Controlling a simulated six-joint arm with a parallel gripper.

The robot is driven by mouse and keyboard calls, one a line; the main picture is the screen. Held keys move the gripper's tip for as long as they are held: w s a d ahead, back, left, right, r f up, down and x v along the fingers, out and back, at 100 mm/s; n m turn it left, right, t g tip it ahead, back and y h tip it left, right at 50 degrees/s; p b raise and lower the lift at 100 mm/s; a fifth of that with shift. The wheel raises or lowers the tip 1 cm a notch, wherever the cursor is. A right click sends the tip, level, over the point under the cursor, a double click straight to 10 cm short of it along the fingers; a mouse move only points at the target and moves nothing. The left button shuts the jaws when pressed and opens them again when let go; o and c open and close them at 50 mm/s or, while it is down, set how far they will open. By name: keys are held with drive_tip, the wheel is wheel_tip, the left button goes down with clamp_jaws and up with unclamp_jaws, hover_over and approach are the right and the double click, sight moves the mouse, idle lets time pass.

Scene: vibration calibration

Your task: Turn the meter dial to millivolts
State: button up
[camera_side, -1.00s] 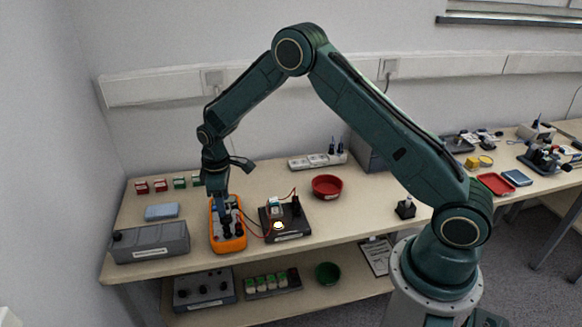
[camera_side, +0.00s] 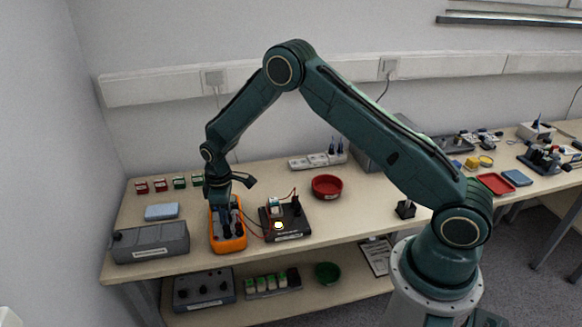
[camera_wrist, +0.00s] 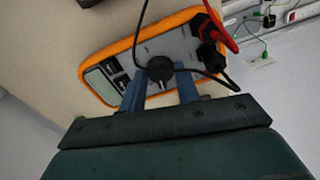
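The meter (camera_side: 240,243) is orange with a grey face and lies on the bench at the left in the side view. In the wrist view the meter (camera_wrist: 112,50) shows its pale display at the left, some dark buttons, and its round black dial (camera_wrist: 160,68) in the middle. My gripper (camera_wrist: 161,70) has its two blue-grey fingers apart, with the tips on either side of the dial. I cannot tell whether they touch it. In the side view my gripper (camera_side: 221,222) is low over the meter and hides the dial. The dial's markings are too small to read.
Black and red plugs (camera_wrist: 208,40) with leads sit at the meter's right end in the wrist view; a black lead passes by the dial. A black board (camera_side: 290,232) with a lit lamp stands right of the meter, a grey box (camera_side: 150,243) left. A red bowl (camera_side: 327,186) is behind.

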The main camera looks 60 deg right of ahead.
drive_tip(key=shift+m, duration=0.3)
drive_tip(key=m, duration=0.3)
drive_tip(key=shift+m, duration=2.1)
drive_tip(key=o, duration=1)
drive_tip(key=shift+r, duration=0.15)
wheel_tip(320, 180, up, 14)
drive_tip(key=shift+f, duration=0.2)
